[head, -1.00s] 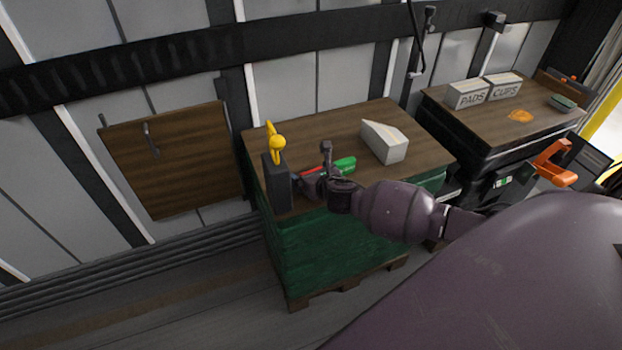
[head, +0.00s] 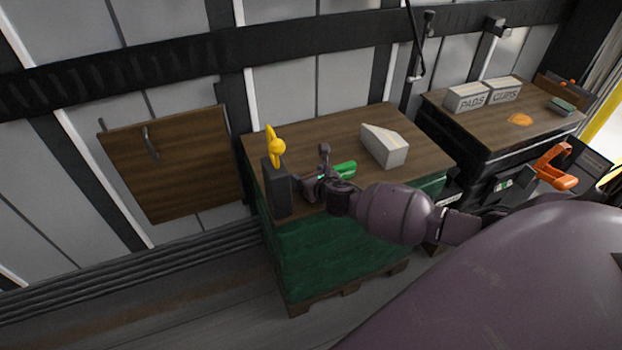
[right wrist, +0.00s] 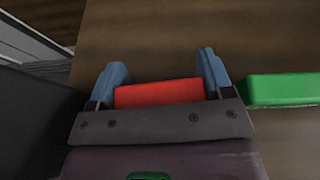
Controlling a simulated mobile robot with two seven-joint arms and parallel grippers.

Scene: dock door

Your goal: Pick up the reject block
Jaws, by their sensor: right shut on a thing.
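The red block, which I take to be the reject block, (right wrist: 160,93) lies between the two blue fingers of my right gripper in the right wrist view. My right gripper (head: 306,182) is shut on it, low over the near part of the wooden top (head: 340,125) of the green-sided pallet stack. In the head view the gripper hides the red block. A green block (head: 345,169) lies just to the right of the gripper, and it also shows in the right wrist view (right wrist: 285,89). My left gripper is not in view.
A dark upright box (head: 277,187) with a yellow knobbed thing (head: 275,147) at it stands close left of the gripper. A pale wedge-shaped box (head: 385,147) stands behind to the right. Boxes marked PADS (head: 467,98) and CUPS (head: 504,90) stand on another table.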

